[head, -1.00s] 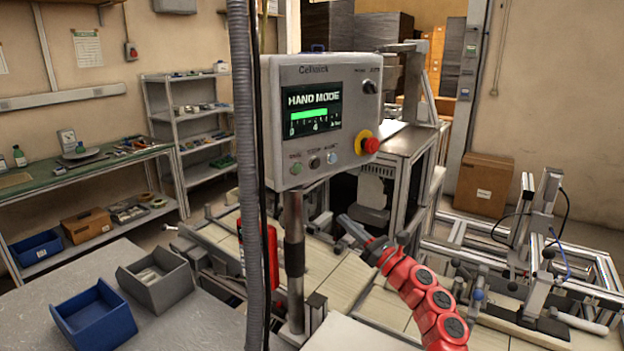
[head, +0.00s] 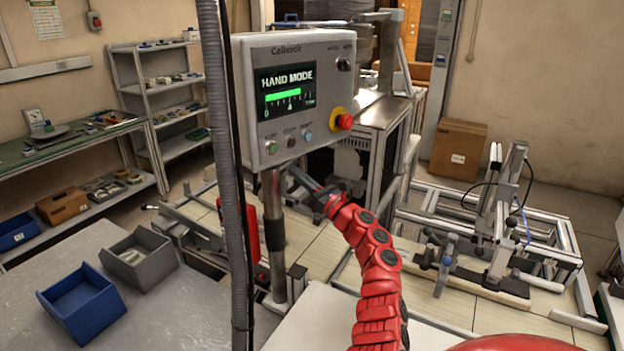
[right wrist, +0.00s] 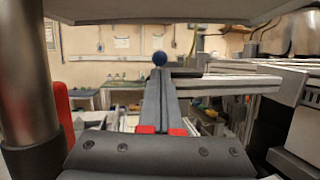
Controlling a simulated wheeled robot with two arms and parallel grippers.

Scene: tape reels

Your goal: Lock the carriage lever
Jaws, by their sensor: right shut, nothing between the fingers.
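My right gripper (head: 294,172) reaches in below the control box, its red arm curving up from the bottom. Its fingers are shut and empty; they also show in the right wrist view (right wrist: 160,82), pointing straight ahead. The lever's shaft is hidden behind the fingers. In the head view, I cannot make out this knob near the gripper. My left gripper is not in view.
The control box (head: 300,90) reading HAND MODE hangs close over my gripper. Its metal post (head: 274,230) and a grey hose (head: 228,180) stand to the left. A blue bin (head: 82,305) and grey bin (head: 140,262) sit on the left table. A metal frame (head: 500,220) stands right.

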